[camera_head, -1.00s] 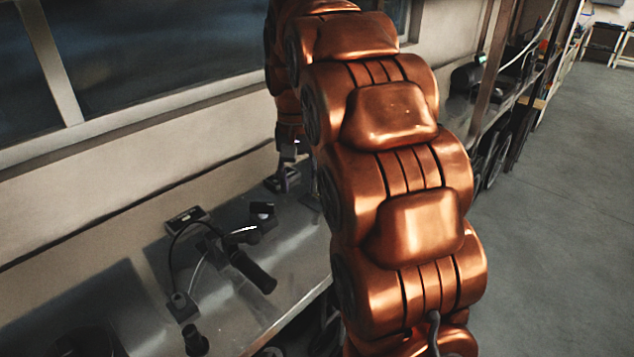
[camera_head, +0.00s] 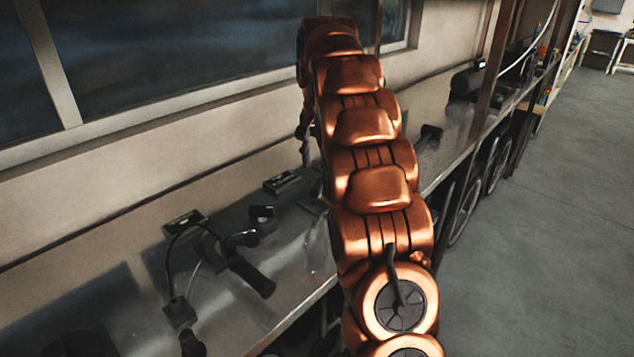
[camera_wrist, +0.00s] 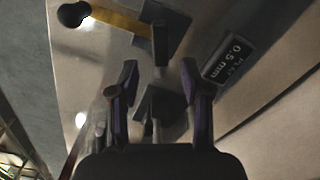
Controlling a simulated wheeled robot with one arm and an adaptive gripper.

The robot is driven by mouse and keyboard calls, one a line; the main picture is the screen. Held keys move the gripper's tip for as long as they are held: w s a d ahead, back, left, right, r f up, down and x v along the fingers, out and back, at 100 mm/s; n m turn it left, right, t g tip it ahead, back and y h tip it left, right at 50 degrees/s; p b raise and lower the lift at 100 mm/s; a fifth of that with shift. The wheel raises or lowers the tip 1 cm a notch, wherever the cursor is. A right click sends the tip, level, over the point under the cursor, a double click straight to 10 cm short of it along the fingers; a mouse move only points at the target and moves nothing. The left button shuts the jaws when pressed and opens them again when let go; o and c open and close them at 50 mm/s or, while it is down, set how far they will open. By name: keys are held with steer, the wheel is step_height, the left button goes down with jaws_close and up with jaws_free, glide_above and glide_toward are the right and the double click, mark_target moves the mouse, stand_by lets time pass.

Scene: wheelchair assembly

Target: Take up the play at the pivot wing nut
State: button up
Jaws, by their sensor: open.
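In the wrist view my gripper (camera_wrist: 162,92) is open, its two dark, purple-sided fingers apart. A dark block-like part (camera_wrist: 160,108) shows between and below the fingers; I cannot tell whether they touch it. Just beyond the fingertips is a dark bracket (camera_wrist: 172,32) with a narrow upright piece, joined to a yellow lever (camera_wrist: 120,22) with a black ball knob (camera_wrist: 73,14). A small display (camera_wrist: 230,58) reading 0.5 mm lies to the right. I cannot clearly make out the wing nut.
The metal bench (camera_head: 225,325) runs along the wall under a window. A black hand grip (camera_head: 250,276) with cables and another small display (camera_head: 184,222) are at the left. A dark item (camera_head: 428,137) lies right of my arm. Wheels (camera_head: 466,213) stand below the bench; the floor at right is clear.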

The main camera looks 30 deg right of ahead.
mark_target(318, 184)
steer(key=shift+f+p, duration=0.7)
steer(key=shift+f, duration=2.55)
jaws_close()
